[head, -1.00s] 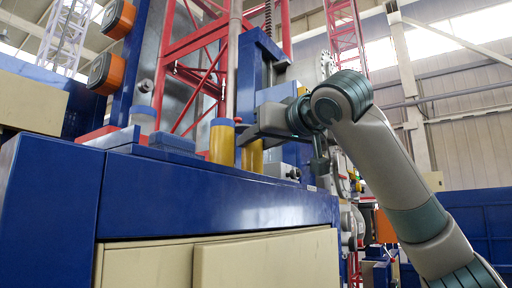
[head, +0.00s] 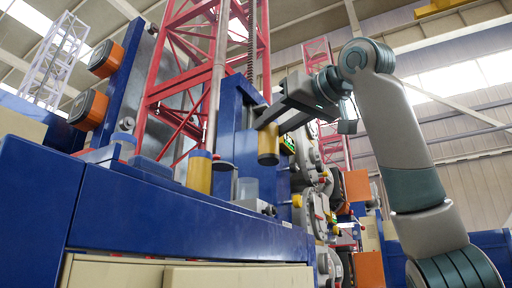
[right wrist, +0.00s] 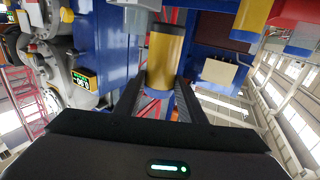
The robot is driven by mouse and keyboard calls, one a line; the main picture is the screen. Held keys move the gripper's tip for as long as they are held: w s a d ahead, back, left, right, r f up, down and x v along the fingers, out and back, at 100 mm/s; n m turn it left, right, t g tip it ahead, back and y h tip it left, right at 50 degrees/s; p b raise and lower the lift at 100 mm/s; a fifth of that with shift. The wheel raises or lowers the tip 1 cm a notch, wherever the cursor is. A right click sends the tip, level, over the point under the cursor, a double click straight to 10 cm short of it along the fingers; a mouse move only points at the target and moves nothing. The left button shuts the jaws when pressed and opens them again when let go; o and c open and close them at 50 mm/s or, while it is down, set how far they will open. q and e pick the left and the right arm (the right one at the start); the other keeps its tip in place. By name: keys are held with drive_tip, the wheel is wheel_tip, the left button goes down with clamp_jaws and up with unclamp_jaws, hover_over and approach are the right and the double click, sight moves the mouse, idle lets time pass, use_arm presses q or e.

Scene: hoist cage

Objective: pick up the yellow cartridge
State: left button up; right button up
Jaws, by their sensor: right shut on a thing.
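A yellow cartridge (head: 268,146) with a dark end hangs upright from my right gripper (head: 268,122), above the blue cabinet top. In the right wrist view this yellow cartridge (right wrist: 165,62) sits between the two dark fingers (right wrist: 160,95), which are shut on it. A gap shows between its lower end and the short grey-blue holder (head: 247,189) beneath. A second yellow cartridge (head: 199,172) with a blue cap stands on the cabinet, left of the held one. My left gripper is in neither view.
The blue cabinet (head: 180,215) fills the lower left. A blue column (head: 228,120) and red lattice mast (head: 180,70) rise behind the gripper. Round grey machine parts (head: 316,205) stand to the right. Orange-faced units (head: 105,60) are mounted at the upper left.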

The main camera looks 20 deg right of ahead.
drive_tip(key=shift+s+d+r, duration=0.55)
drive_tip(key=shift+s, duration=0.1)
